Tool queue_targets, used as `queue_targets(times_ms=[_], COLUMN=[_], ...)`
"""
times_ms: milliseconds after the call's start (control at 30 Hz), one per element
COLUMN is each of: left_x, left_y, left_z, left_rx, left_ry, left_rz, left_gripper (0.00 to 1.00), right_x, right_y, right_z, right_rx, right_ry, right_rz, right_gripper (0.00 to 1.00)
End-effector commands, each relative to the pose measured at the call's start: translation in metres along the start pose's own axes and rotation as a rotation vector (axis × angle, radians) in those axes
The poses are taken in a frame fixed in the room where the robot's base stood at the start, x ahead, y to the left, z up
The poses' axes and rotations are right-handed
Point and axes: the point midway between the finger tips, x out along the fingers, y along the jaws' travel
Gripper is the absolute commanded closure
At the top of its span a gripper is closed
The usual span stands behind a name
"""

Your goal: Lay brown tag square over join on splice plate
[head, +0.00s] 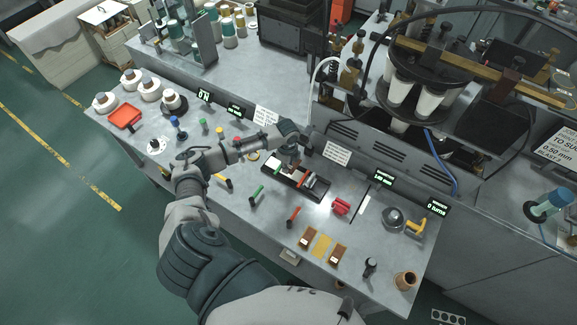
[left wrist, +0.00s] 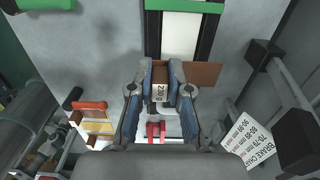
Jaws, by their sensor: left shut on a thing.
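My left gripper (head: 293,160) is over the splice plate (head: 279,178), a dark tray with white strip and red parts near the table's middle. In the left wrist view the gripper (left wrist: 162,84) is shut on a brown tag (left wrist: 203,74) with a white label reading 230. The tag's brown sheet extends to the right of the fingers. The plate's white strip with black rails (left wrist: 184,35) runs upward behind it. The fingers hide part of the tag, and I cannot tell whether it touches the plate. The join is not clearly visible. My right gripper is not in view.
Two brown blocks (head: 308,237) with a yellow square (head: 321,246) between them lie toward the front. A red piece (head: 341,206) sits right of the plate. A winding machine (head: 425,75) stands behind.

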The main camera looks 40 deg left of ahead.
Motion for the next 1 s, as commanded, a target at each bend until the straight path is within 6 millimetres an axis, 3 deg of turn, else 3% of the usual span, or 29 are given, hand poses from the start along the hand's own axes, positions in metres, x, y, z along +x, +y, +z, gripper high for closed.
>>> queue_targets(times_ms=[67, 400, 600, 1000], left_x=[-0.003, 0.031, 0.043, 0.044], left_y=[0.000, 0.001, 0.001, 0.001], left_z=[-0.001, -0.005, -0.004, -0.001], left_rx=[0.000, 0.000, 0.001, 0.000], left_ry=[-0.001, -0.003, -0.004, -0.001], left_rz=[0.000, 0.000, 0.000, 0.000], left_gripper=[1.00, 1.00, 1.00, 1.00], right_x=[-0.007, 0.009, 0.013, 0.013], right_y=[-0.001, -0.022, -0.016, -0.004], right_z=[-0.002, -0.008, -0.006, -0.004], right_rx=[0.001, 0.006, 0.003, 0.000], right_ry=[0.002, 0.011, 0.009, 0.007], right_rz=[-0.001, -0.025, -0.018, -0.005], right_gripper=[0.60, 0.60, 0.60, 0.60])
